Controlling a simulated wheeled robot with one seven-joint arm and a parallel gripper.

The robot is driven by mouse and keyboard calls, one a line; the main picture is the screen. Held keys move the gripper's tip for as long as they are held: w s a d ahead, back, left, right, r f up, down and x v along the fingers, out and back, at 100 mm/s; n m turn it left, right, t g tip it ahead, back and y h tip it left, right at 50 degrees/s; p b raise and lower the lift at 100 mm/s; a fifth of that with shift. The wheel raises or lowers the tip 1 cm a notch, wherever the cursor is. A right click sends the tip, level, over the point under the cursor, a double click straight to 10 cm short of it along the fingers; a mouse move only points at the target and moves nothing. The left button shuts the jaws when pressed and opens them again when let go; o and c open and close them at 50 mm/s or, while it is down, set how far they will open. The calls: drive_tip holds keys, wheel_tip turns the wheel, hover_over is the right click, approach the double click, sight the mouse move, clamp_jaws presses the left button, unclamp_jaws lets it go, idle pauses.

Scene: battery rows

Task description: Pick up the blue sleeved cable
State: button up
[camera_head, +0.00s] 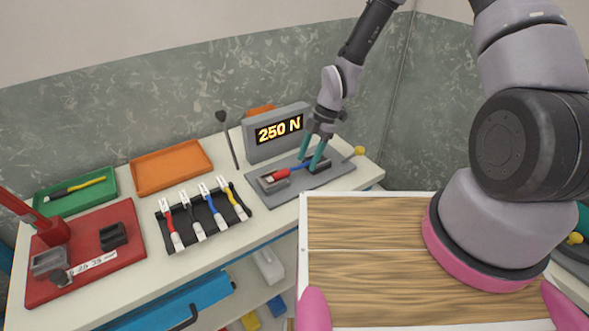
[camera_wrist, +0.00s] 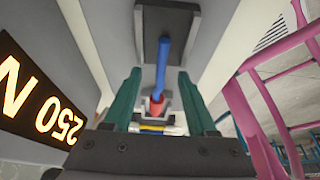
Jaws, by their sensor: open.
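A cable with a blue sleeve (camera_head: 298,167) lies on the grey tester base, with a red part (camera_head: 278,175) at its left end. The wrist view shows this blue sleeve (camera_wrist: 162,62) running from a dark block to the red part (camera_wrist: 156,106). My gripper (camera_head: 309,161) is open, with its teal fingers down around the blue sleeve. In the wrist view my gripper (camera_wrist: 158,82) has one finger on each side of the cable, with visible gaps. Another blue-marked cable (camera_head: 213,208) sits in the black rack (camera_head: 163,232).
The tester display (camera_head: 279,131) reads 250 N and stands close behind my gripper. The rack also holds red, black and yellow cables. A green tray (camera_head: 50,205) with a yellow cable, an empty orange tray (camera_head: 171,166) and a red fixture (camera_head: 85,285) are to the left.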

drive_tip(key=shift+c, duration=0.3)
clamp_jaws()
